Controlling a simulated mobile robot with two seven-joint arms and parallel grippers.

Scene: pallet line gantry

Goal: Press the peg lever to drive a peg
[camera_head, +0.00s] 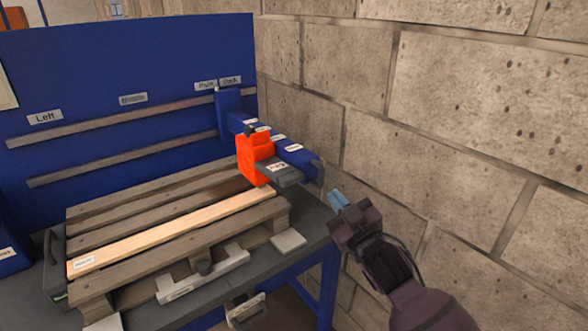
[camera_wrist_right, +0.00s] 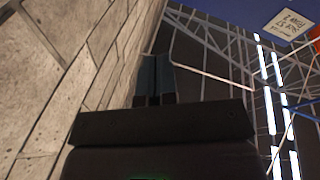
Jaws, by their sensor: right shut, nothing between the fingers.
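The peg head, an orange block (camera_head: 254,158) with a grey part labelled "Peg" (camera_head: 280,171), sits on a blue gantry arm (camera_head: 290,150) above the right end of the pallet (camera_head: 150,215). I cannot clearly make out which part is the lever. My right gripper (camera_head: 338,199) is shut and empty, to the right of and a little below the peg head, apart from it and near the block wall. In the right wrist view its two fingers (camera_wrist_right: 154,80) are together, pointing up past the wall. My left gripper is not in view.
A stone block wall (camera_head: 450,110) stands close on the right. A blue back panel (camera_head: 120,80) with rails and labels is behind the pallet. A lighter board (camera_head: 170,232) lies among the pallet slats. A grey bench surface (camera_head: 310,222) shows beside the pallet.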

